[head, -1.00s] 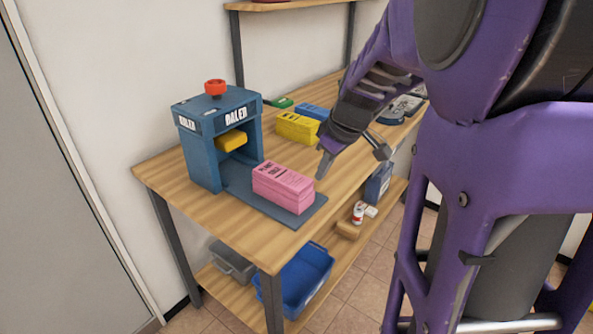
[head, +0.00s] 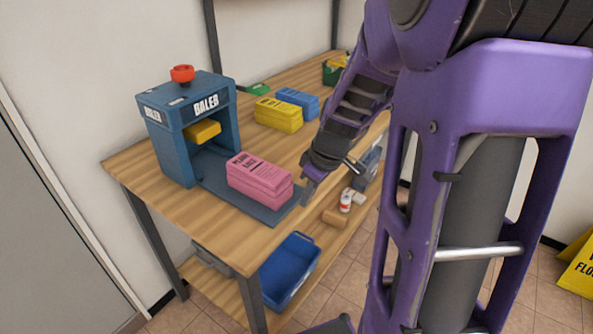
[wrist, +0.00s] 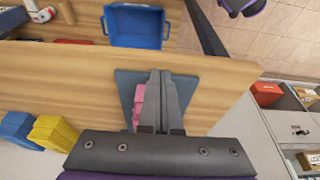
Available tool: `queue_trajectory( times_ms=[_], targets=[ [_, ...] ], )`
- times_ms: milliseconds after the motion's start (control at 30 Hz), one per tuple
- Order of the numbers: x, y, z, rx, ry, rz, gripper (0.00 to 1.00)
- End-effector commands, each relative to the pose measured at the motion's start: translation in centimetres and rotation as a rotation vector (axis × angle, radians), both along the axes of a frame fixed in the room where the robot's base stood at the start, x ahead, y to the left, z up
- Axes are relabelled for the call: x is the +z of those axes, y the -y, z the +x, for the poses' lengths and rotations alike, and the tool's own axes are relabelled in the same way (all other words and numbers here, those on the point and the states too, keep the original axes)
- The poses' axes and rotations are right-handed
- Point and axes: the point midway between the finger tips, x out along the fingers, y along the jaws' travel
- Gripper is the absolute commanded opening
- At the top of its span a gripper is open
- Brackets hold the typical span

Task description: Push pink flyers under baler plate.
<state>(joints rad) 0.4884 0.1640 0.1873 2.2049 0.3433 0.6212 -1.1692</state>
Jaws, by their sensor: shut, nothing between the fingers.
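The pink flyers (head: 258,180) are a stacked block lying on the baler's grey-blue base tray (head: 277,216), in front of the opening. The blue baler (head: 176,152) stands at the left of the table with a red knob on top. Its yellow plate (head: 203,131) is raised inside the opening, and the flyers are outside it. My gripper (head: 306,197) is shut and empty, just right of the flyers' near end. In the wrist view the shut fingers (wrist: 160,86) point over the tray (wrist: 183,85) and partly hide the flyers (wrist: 138,106); contact cannot be told.
Yellow (head: 278,114) and blue (head: 298,101) stacks lie farther back on the wooden table (head: 150,210). A blue bin (head: 290,270) and small items sit on the lower shelf. A yellow floor sign (head: 579,266) stands at right.

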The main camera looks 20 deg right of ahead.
Motion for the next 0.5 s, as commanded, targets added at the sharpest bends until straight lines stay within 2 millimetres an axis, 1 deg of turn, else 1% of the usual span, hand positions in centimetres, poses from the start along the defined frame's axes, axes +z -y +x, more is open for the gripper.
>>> queue_trajectory(
  times_ms=[33, 133, 200, 300, 400, 500],
  targets=[
    [-1.4, -0.2, 0.2, 0.001, -0.004, 0.003, 0.0],
    [-3.2, -0.5, 0.6, -0.001, -0.004, 0.003, 0.0],
    [-2.6, -1.4, 1.9, 0.004, 0.001, 0.0, 0.0],
    [-2.6, -2.0, 2.9, 0.002, 0.0, 0.0, 0.0],
    [-2.6, -2.5, 3.6, 0.0, 0.001, 0.001, 0.0],
    [-2.6, -2.7, 3.9, 0.0, 0.0, 0.0, 0.0]
  ],
)
